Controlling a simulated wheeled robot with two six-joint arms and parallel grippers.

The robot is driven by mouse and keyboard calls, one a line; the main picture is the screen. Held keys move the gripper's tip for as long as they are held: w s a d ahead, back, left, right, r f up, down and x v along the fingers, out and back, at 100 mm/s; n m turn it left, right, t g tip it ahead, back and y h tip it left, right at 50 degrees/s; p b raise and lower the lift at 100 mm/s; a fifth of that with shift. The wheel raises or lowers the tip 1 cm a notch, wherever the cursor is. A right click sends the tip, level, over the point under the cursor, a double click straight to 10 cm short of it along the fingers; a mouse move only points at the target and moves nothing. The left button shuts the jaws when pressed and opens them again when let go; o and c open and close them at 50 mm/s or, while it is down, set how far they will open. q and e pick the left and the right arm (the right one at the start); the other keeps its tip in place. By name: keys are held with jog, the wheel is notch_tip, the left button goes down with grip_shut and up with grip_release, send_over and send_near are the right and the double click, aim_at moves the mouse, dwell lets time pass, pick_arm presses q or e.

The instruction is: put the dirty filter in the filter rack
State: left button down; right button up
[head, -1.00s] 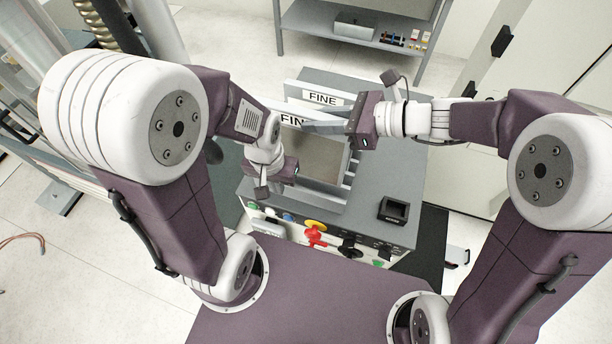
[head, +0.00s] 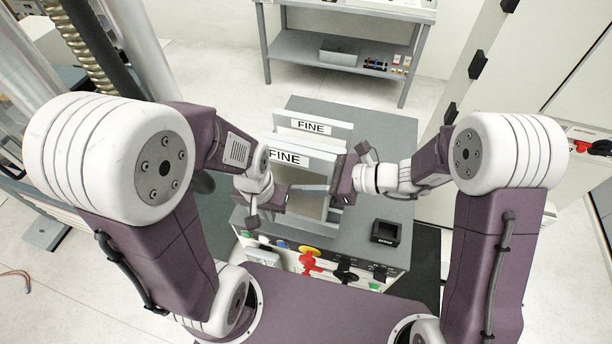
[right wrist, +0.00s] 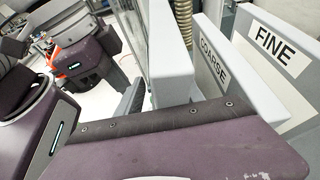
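A brownish-grey filter panel (head: 308,207) stands in a pale frame on the machine's top in the head view; I take it for the dirty filter. The arms partly cover it. My left gripper (head: 280,196) is at its left side, with its fingertips hidden. My right gripper (head: 330,188) is at its right side, a grey finger lying across the panel's front. Whether either grips the panel cannot be told.
The grey machine top (head: 385,150) is clear at right, apart from a small black box (head: 387,231). Red, yellow and black knobs (head: 310,262) line its front. A grey shelf bench (head: 345,60) stands at the back, and white cabinets (head: 460,110) at right.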

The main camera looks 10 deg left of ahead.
jog(key=shift+w+r, duration=0.1)
jog(key=shift+w, duration=0.05)
jog(key=shift+d+r, duration=0.2)
jog(key=b+v, duration=0.2)
jog(key=v, duration=0.9)
jog(key=shift+d+r, duration=0.15)
jog(key=shift+d, duration=0.15)
